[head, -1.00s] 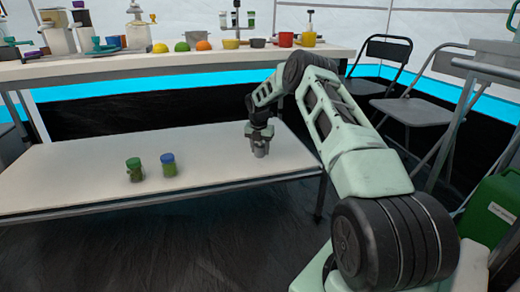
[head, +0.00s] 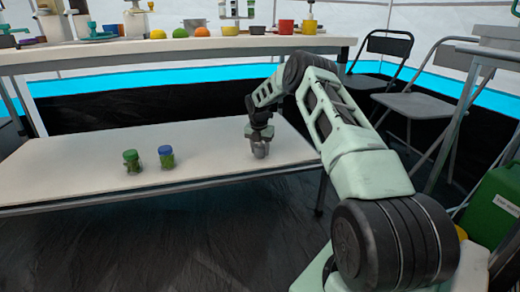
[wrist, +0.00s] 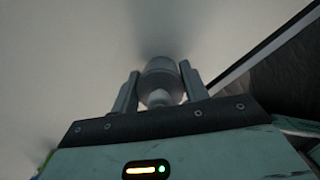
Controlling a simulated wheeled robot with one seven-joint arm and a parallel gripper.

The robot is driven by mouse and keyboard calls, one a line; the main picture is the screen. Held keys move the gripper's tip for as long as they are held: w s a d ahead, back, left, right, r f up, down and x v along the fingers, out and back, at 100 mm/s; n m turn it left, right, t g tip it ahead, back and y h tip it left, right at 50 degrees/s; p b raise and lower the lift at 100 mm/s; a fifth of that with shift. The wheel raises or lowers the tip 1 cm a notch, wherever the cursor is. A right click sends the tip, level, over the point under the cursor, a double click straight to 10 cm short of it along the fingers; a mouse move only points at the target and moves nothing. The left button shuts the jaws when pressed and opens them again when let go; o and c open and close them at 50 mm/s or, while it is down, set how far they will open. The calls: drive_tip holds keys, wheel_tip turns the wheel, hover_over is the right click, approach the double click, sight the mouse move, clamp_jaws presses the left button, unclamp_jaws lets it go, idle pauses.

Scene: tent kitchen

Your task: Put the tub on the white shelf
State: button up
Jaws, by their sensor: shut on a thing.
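A small grey tub (head: 260,152) is held in my gripper (head: 260,138) over the right end of a low white shelf (head: 80,172). The fingers hide part of the tub in the head view.
Two green jars, one with a green lid (head: 132,161) and one with a blue lid (head: 166,157), stand left of my gripper. A higher table (head: 200,46) with fruit and pots stands behind. Folding chairs (head: 405,105) are at the right. The shelf between jars and gripper is clear.

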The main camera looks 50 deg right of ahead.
drive_tip(key=shift+f, duration=0.5)
drive_tip(key=o, duration=1.2)
drive_tip(key=r+p, duration=0.1)
drive_tip(key=r, duration=0.1)
drive_tip(key=r+p, duration=0.2)
drive_tip(key=r, duration=0.1)
drive_tip(key=r+p, duration=0.1)
drive_tip(key=r, duration=0.1)
drive_tip(key=shift+s+a+r+p, duration=0.2)
drive_tip(key=shift+a+r+p, duration=0.05)
drive_tip(key=shift+a+p, duration=0.15)
drive_tip(key=shift+s, duration=0.1)
